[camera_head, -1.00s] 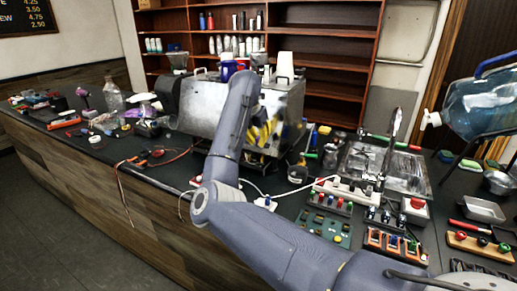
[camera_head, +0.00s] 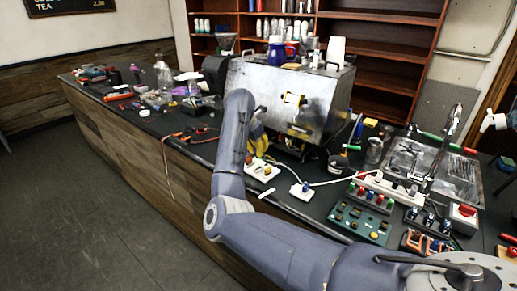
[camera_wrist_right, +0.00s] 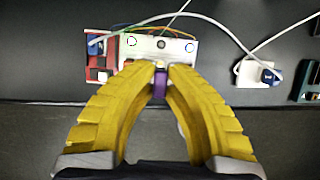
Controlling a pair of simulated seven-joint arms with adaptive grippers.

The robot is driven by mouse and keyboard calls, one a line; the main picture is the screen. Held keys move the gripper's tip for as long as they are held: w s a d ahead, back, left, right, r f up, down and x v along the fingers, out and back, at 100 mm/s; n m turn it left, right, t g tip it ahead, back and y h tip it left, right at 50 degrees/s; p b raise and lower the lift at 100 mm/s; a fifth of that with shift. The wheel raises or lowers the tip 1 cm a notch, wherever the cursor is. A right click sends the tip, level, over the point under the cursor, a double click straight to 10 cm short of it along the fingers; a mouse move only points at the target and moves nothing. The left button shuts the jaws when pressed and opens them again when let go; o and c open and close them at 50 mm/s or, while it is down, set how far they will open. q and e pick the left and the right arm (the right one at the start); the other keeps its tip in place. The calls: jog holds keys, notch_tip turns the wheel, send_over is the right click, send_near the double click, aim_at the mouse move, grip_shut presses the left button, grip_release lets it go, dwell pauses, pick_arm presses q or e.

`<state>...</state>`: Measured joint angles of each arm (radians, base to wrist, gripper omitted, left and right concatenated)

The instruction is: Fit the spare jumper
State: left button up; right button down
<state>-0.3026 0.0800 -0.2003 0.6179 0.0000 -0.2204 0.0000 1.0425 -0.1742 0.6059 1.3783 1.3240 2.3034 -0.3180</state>
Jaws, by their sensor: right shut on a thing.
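My right gripper (camera_wrist_right: 160,78) is shut, its yellow ribbed fingers closed on a small purple piece, seemingly the spare jumper (camera_wrist_right: 159,90). A pale bit shows at the fingertips above the purple. The fingertips are at the lower edge of a white board (camera_wrist_right: 178,50) with a red left part, a green-ringed hole, a dark central knob and a blue-ringed hole. I cannot tell whether the piece touches the board. In the head view my arm partly hides the gripper (camera_head: 257,140), which is beside the white board (camera_head: 262,169) in front of the metal brewer (camera_head: 270,100). My left gripper is not in view.
A white block with a blue plug (camera_head: 303,190) and cable sits right of the board. A green button panel (camera_head: 360,221) and a white power strip (camera_head: 385,186) lie further right. The counter's front edge is close to the board. Tools and red leads lie left.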

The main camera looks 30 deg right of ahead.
aim_at(261, 169)
jog(key=shift+s+d+f, duration=0.1)
jog(key=shift+d+f, duration=0.05)
jog(key=shift+f, duration=2.65)
jog(key=shift+f, duration=0.75)
dwell(0.7)
jog(key=c, duration=1.4)
grip_release()
jog(key=shift+r, duration=0.1)
jog(key=v, duration=1.1)
jog(key=shift+a+r, duration=0.3)
jog(key=shift+r, duration=0.05)
